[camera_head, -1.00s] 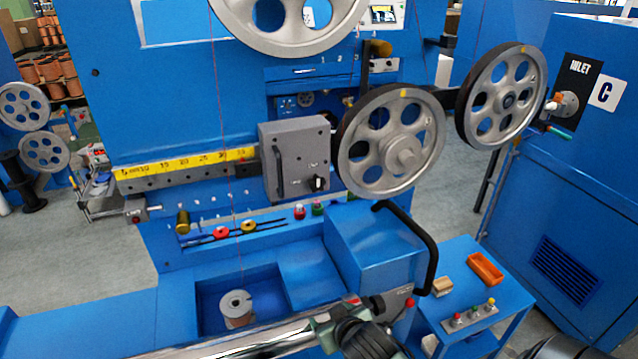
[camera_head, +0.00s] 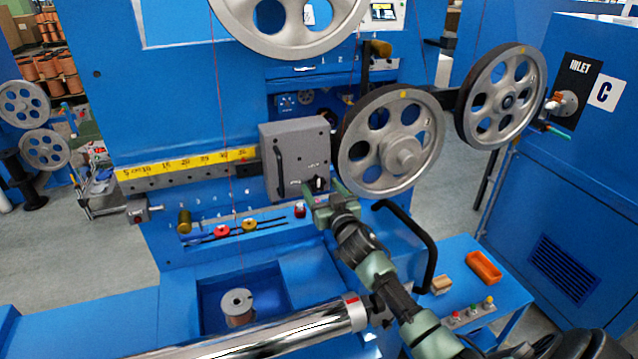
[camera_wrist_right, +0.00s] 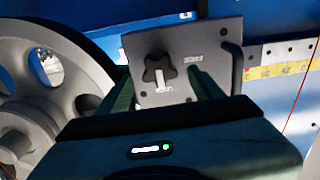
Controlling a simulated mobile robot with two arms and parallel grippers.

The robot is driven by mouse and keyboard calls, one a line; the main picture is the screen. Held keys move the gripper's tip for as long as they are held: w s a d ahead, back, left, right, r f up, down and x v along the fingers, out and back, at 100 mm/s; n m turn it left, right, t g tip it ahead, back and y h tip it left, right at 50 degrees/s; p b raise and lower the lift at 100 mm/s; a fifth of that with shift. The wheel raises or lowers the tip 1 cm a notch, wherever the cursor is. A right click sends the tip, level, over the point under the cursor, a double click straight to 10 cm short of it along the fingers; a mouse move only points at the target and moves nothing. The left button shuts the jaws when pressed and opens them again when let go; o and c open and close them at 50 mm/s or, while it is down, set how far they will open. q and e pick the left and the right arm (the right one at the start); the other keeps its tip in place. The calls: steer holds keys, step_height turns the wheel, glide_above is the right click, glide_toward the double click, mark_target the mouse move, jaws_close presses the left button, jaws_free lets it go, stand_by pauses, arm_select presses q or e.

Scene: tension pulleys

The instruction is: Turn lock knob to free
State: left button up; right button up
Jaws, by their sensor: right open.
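The lock knob is a black star-shaped knob (camera_wrist_right: 158,72) with a pale pointer, on the grey box (camera_head: 290,150) of the blue machine. In the wrist view its pointer aims down at a label that seems to read LOCK; another label, seemingly FREE, lies right of it. Both labels appear upside down there. In the head view the knob (camera_head: 319,184) is small, just above my right gripper (camera_head: 330,200). The gripper is open, its fingers on either side of the knob in the wrist view. I cannot tell whether they touch it. My left gripper is not in view.
A large spoked pulley (camera_head: 391,142) sits close to the right of the knob. A black curved handle (camera_head: 418,240) stands right of my arm. A yellow scale bar (camera_head: 190,162) runs left of the box. A chrome cylinder (camera_head: 270,332) crosses the front, below a spool (camera_head: 237,305).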

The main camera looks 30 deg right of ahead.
steer(key=shift+x, duration=1.15)
steer(key=c, duration=1.4)
